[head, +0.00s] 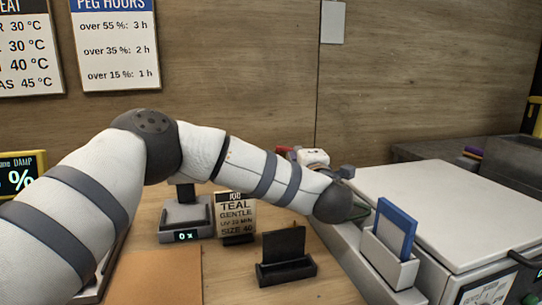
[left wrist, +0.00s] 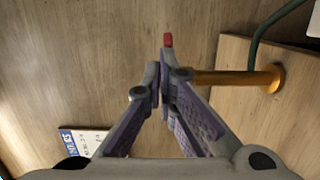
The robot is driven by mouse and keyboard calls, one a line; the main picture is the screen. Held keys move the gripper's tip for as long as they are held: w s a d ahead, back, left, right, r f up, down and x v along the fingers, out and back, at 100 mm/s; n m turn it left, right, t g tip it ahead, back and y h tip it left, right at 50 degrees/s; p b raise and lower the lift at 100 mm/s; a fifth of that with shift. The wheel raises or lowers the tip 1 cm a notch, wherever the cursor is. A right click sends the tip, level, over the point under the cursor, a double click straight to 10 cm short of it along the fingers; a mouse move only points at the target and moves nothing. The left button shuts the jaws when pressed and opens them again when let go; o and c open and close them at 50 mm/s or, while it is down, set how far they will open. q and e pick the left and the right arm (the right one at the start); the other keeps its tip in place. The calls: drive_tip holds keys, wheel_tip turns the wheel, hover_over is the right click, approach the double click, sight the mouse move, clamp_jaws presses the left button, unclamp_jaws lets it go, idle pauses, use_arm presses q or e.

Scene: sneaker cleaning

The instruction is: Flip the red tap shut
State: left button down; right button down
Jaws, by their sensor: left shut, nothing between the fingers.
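The red tap handle (left wrist: 168,40) shows as a small red end just beyond my fingertips in the left wrist view. A brass pipe (left wrist: 235,77) runs from a round wall flange to behind the fingers. My left gripper (left wrist: 160,73) is shut and empty, its tips right by the tap. Whether they touch the handle I cannot tell. The tap's body is hidden behind the fingers. In the head view a small red patch (head: 282,149) shows behind my left arm, and the arm hides most of that area. My right gripper is not in view.
A white-lidded box (head: 450,205) stands at the right, with a blue card in a white holder (head: 388,258) at its front. A job card (head: 236,213), a black stand (head: 286,268) and a scale (head: 186,222) stand on the bench below my arm. A green hose (left wrist: 262,35) hangs near the pipe.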

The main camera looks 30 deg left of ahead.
use_arm(q)
drive_tip(key=w, duration=0.3)
drive_tip(key=shift+d, duration=0.4)
drive_tip(key=shift+s, duration=0.1)
drive_tip(key=v, duration=0.7)
drive_tip(key=shift+s+d, duration=0.15)
drive_tip(key=shift+d, duration=0.05)
drive_tip(key=shift+f, duration=0.15)
